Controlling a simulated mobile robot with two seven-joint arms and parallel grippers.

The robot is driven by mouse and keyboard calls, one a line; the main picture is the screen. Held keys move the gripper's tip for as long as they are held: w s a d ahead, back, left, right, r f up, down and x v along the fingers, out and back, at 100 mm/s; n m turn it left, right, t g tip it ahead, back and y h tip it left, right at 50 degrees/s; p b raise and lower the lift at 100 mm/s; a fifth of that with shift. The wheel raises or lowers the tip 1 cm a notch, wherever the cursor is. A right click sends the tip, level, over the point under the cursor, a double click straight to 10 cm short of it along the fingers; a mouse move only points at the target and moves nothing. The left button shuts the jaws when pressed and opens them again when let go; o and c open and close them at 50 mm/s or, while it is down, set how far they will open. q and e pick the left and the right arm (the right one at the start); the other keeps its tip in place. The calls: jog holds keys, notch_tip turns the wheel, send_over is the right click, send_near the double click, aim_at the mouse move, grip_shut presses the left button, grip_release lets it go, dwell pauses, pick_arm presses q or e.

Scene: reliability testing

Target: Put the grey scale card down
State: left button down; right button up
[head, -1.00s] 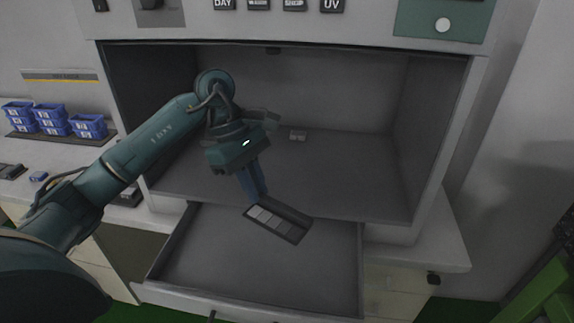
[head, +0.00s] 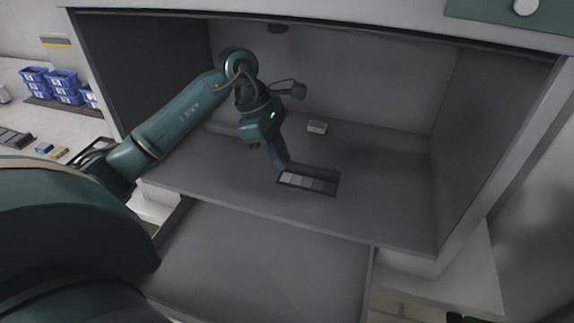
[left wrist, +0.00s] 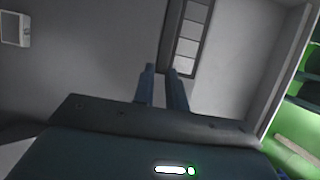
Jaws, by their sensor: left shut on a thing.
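The grey scale card (head: 308,183) is a dark strip with grey patches running from light to dark. In the head view it is inside the light booth, over the booth floor (head: 385,205); I cannot tell whether it touches the floor. My left gripper (head: 281,166) is shut on the card's left end. In the left wrist view the card (left wrist: 190,42) extends away from the fingertips (left wrist: 163,72), at the right finger. My right gripper is not in view.
A small white block (head: 317,127) sits at the back of the booth floor. An open drawer (head: 270,275) lies below the booth. Blue bins (head: 62,84) stand on the left counter. The booth's right wall (head: 480,120) bounds the space; the floor right of the card is clear.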

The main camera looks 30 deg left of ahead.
aim_at(287, 188)
pick_arm(q)
jog(key=shift+f, duration=2.85)
jog(key=c, duration=1.4)
grip_release()
jog(key=shift+f, duration=0.1)
jog(key=shift+c, duration=0.2)
jog(key=v, duration=1.2)
